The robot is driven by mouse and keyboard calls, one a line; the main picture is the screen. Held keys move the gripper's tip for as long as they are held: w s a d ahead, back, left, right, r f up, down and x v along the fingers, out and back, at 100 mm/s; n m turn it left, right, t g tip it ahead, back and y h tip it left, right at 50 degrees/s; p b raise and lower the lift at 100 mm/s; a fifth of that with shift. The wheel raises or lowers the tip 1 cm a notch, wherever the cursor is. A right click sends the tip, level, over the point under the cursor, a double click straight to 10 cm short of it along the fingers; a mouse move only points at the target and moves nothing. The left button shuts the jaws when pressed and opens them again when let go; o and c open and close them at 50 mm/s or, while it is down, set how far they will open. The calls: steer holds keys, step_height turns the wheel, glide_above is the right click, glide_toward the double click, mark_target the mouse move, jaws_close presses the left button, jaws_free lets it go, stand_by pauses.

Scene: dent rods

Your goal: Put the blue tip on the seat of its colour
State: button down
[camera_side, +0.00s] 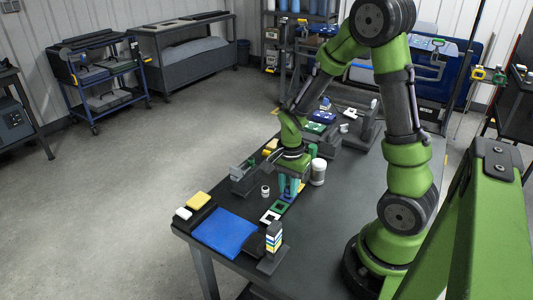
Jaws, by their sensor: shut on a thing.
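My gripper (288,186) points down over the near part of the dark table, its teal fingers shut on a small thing. That thing appears to be the blue tip, but it is too small and hidden between the fingers to make out clearly. Small square frames lie in a row below and in front of my gripper. A white one (268,217) is nearest, a green one (278,207) is behind it, and a bluish one (287,198) is close under the fingers. I cannot tell whether the held thing touches a seat.
A white cylinder (318,172) stands just right of my gripper, and a small white ring (265,191) lies to its left. A grey block (243,180) is further left. A blue mat (226,232) and a striped stack (273,240) are at the near end. Coloured blocks stand behind.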

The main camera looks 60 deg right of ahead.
steer(key=shift+f, duration=0.15)
steer(key=c, duration=0.8)
jaws_free()
steer(key=shift+r, duration=3.5)
steer(key=shift+a+f+n, duration=0.1)
steer(key=shift+a+n, duration=0.1)
steer(key=shift+n, duration=0.5)
steer(key=s+a+r+n+t, duration=0.1)
steer(key=a+r+n+t, duration=0.1)
steer(key=a+r+n, duration=0.2)
steer(key=s+a+r+n+t+y, duration=0.1)
steer(key=s+a+r+n+t, duration=0.1)
steer(key=a+r+n, duration=0.2)
steer(key=s+a+r+n+t+y, duration=0.1)
steer(key=s+a+r+n+t, duration=0.1)
steer(key=r, duration=0.5)
steer(key=shift+a+r+n+t, duration=0.2)
steer(key=shift+a+n+t, duration=0.4)
steer(key=shift+a+n, duration=0.7)
